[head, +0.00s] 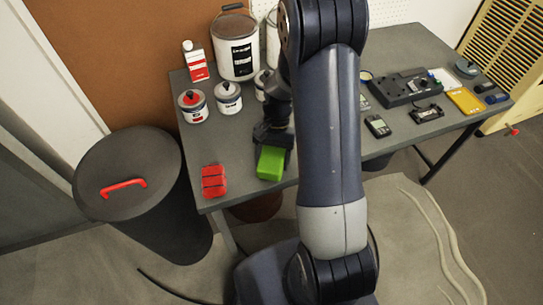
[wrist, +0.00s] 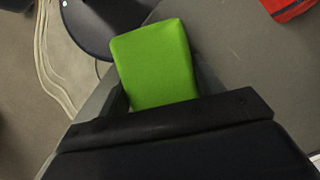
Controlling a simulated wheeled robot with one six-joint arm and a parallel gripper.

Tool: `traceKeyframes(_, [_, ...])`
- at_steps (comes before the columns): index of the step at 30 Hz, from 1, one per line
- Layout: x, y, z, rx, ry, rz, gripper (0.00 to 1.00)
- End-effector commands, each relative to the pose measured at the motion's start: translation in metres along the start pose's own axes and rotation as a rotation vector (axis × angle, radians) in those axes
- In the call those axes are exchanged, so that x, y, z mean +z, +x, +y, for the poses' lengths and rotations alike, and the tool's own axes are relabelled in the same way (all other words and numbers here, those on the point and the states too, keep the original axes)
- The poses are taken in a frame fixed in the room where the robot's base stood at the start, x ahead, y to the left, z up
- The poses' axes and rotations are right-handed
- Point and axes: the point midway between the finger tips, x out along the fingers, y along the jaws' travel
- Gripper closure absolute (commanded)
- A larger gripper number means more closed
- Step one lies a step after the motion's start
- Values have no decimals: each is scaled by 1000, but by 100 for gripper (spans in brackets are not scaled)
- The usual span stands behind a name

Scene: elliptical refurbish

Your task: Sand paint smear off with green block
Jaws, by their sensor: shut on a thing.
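The green block (head: 270,163) is in my gripper (head: 273,150), above the left front part of the grey table (head: 220,145). In the wrist view the green block (wrist: 155,65) sits between the two dark fingers of my gripper (wrist: 163,88), which are shut on it. The block is close to the table's front edge; I cannot tell whether it touches the top. No paint smear can be made out in either view. My arm covers the middle of the table, and the block's underside is hidden.
A red block with dark bands (head: 214,181) lies left of the green block. Paint cans (head: 193,107), a red-and-white bottle (head: 195,62) and a large bucket (head: 236,50) stand behind. Electronics (head: 402,87) and a yellow case (head: 466,100) lie right. A lidded bin (head: 128,165) stands left.

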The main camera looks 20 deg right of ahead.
Motion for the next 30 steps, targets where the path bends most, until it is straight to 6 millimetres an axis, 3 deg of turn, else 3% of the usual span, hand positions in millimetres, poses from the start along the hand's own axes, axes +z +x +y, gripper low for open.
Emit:
traceKeyframes(1, [7,-20,0,-4,-1,9,66])
traceKeyframes(18, [29,-66,2,-1,-4,6,66])
traceKeyframes(30, [31,-70,3,-1,-5,6,66])
